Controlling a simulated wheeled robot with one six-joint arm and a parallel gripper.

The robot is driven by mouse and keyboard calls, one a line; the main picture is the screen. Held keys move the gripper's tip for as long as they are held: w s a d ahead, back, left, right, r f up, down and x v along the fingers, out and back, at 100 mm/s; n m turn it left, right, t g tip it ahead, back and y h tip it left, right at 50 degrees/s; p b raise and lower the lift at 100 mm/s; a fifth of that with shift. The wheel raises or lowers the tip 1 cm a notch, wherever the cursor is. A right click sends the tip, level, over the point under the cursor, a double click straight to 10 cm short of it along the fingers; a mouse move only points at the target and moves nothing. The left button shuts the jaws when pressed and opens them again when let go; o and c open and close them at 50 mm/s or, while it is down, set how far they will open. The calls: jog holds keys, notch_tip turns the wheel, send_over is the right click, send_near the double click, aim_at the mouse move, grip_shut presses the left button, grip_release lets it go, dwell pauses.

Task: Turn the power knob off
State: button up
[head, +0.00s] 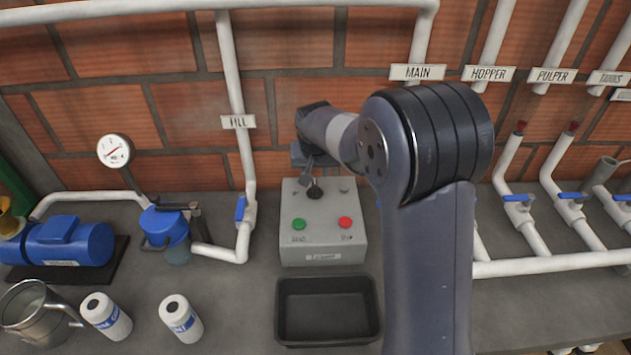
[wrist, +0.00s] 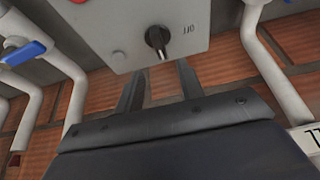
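The grey control box (head: 324,252) stands on the bench below the brick wall. It has a green button (head: 299,224), a red button (head: 345,222) and a black power knob (head: 315,189) near its back edge. In the wrist view the knob (wrist: 157,40) is black with a pale pointer, and the word OFF is printed beside it. My gripper (wrist: 160,82) has its two dark fingers spread apart, with nothing between them. The fingers point toward the box's edge, and the knob lies just past their tips. In the head view my arm hides part of the gripper.
An empty black tray (head: 328,341) sits in front of the box. A white pipe with a blue valve handle (head: 240,208) stands left of the box. A blue pump (head: 60,241) and two white bottles (head: 181,318) are farther left. Pipes with blue valves (head: 518,198) stand at right.

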aim_at(315, 185)
jog(key=p+x, duration=0.1)
jog(key=x, duration=0.8)
jog(key=shift+f+p, duration=0.1)
jog(key=shift+p, duration=0.25)
grip_shut()
